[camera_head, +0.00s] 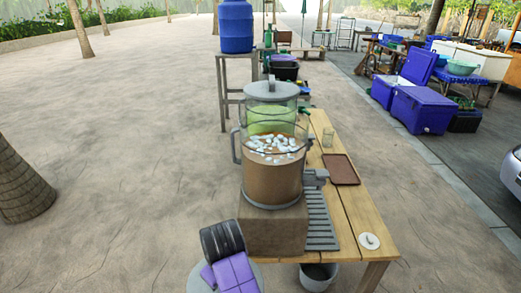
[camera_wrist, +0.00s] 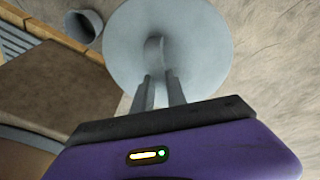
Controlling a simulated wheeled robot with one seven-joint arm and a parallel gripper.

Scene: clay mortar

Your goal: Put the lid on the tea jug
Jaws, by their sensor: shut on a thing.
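The tea jug (camera_head: 273,182) is a clear jug of brown tea with ice on top, standing on a brown block at the near end of the wooden table in the head view. Its top looks open. My gripper (camera_wrist: 160,76) is shut on the raised handle of the lid, a round grey disc (camera_wrist: 195,50) in the wrist view. In the head view my purple gripper hides most of the lid (camera_head: 199,278). The lid is held in front and left of the jug, apart from it, beyond the table's near edge.
A green-filled jug (camera_head: 271,120) with a grey lid stands just behind the tea jug. A grey bucket (camera_head: 318,277) sits below. Open paving lies left.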

